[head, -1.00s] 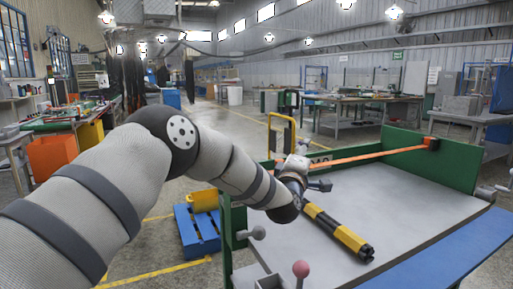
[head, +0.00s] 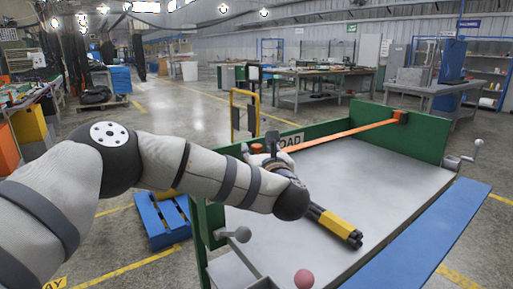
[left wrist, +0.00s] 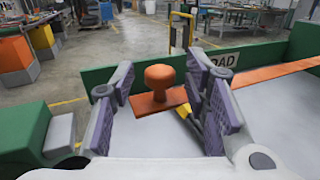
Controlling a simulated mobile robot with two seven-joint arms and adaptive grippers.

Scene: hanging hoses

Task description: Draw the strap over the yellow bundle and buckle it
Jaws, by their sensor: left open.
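The left wrist view shows an orange knob (left wrist: 159,78) on an orange tab (left wrist: 158,102), with the strap (left wrist: 275,76) coming in from the right. My left gripper (head: 261,148) is open, its two padded fingers (left wrist: 163,95) on either side of the knob without visible contact. The black-and-yellow bundle (head: 336,224) lies on the bed, its far end hidden behind my left arm. I cannot make out a buckle. My right gripper is not in view.
Green walls (head: 425,130) edge the bed at the back and left. A blue board (head: 430,240) runs along the right side. Most of the bed is clear.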

